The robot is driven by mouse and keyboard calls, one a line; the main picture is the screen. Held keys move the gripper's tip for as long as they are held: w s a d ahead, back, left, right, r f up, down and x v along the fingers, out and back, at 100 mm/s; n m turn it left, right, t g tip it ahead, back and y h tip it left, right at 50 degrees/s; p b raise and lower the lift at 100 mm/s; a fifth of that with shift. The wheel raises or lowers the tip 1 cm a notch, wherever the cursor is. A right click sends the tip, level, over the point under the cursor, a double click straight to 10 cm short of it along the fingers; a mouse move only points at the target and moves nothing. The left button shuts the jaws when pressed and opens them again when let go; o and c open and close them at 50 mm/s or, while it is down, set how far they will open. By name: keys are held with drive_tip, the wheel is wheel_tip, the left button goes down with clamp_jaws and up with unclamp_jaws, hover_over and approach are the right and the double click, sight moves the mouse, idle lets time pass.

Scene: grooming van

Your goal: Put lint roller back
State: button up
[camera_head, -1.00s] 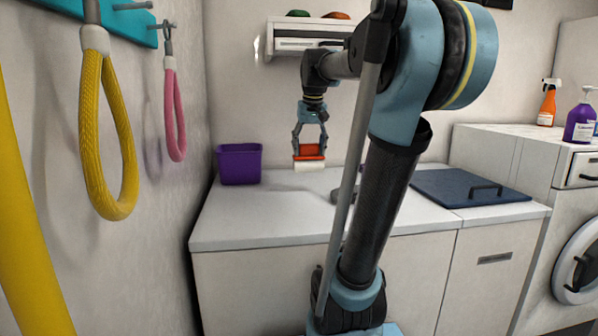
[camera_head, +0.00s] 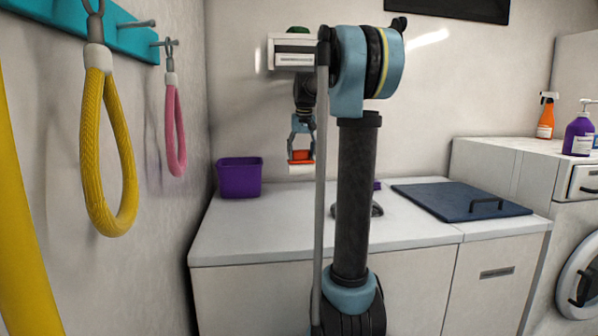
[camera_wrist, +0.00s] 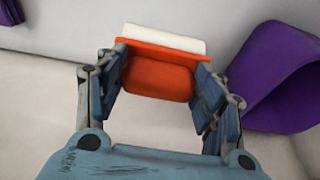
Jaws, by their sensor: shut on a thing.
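The lint roller (camera_head: 301,158) has an orange handle part and a white roll below it. My gripper (camera_head: 301,143) is shut on it and holds it above the counter, to the right of the purple bin (camera_head: 239,177). In the wrist view the orange part of the lint roller (camera_wrist: 158,78) sits between the two fingers of my gripper (camera_wrist: 160,90), with the white roll beyond it. The purple bin (camera_wrist: 277,75) is at the right there, apart from the gripper. Its inside is mostly hidden in both views.
The pale counter (camera_head: 255,235) has free room in front of the bin. A dark blue lid (camera_head: 460,198) lies on the right. Yellow (camera_head: 108,150) and pink (camera_head: 175,130) loops hang at the left wall.

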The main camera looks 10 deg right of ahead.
sight(300, 155)
drive_tip(key=w, duration=0.3)
drive_tip(key=shift+s+f, duration=0.15)
drive_tip(key=shift+f, duration=0.75)
drive_tip(key=x, duration=0.3)
drive_tip(key=s+x, duration=0.1)
drive_tip(key=x, duration=0.1)
drive_tip(key=shift+f, duration=0.25)
drive_tip(key=o, duration=0.9)
drive_tip(key=shift+r, duration=0.15)
